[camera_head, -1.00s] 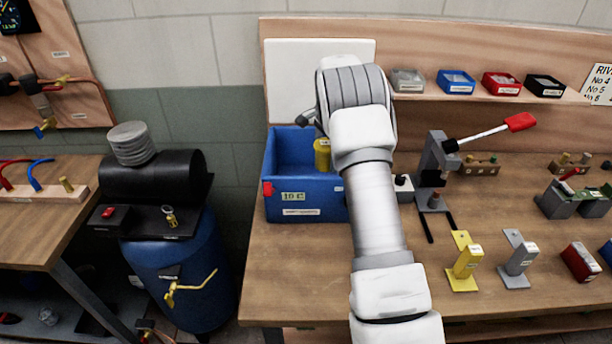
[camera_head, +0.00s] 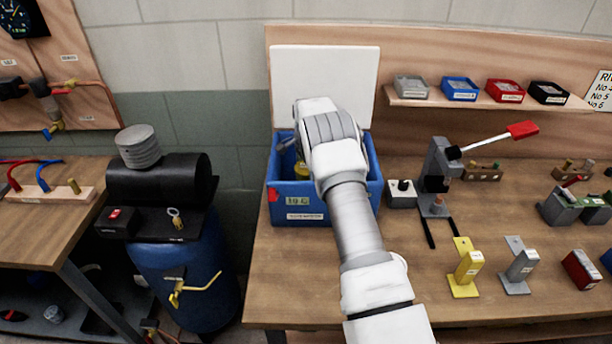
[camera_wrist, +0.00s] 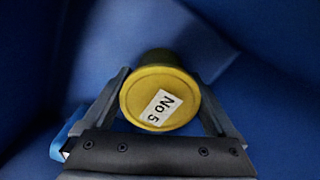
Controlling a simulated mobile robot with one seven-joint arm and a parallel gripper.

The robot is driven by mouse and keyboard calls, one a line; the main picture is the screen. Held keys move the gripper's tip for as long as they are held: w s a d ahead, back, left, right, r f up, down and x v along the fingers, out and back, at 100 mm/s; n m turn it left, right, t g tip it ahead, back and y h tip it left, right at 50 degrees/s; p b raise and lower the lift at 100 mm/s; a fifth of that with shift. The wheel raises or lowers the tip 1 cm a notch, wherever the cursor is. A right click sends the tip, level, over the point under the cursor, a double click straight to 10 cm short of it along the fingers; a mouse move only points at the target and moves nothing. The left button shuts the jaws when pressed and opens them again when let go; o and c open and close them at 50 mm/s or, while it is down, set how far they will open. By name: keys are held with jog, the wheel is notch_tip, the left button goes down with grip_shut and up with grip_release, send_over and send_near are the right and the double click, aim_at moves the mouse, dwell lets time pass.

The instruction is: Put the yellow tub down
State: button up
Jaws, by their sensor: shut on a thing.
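The yellow tub (camera_wrist: 152,88), with a "No 5" label on its round face, is between the two fingers of my gripper (camera_wrist: 165,100) in the wrist view. The fingers are shut on it. Blue surfaces of the bin surround it there; I cannot tell whether the tub touches the bin floor. In the head view a small part of the tub (camera_head: 301,170) shows inside the blue bin (camera_head: 300,216), beside my arm. My wrist and arm hide most of the bin's inside and the gripper fingers.
The bin's white lid (camera_head: 325,75) stands open behind it. A small grey box (camera_head: 402,195) and a press with a red-handled lever (camera_head: 437,175) stand to the right. Yellow (camera_head: 466,265) and grey (camera_head: 519,265) stands are on the bench front. Small trays (camera_head: 460,87) line the shelf.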

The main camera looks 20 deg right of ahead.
jog(key=shift+f, duration=0.2)
jog(key=o, duration=1.4)
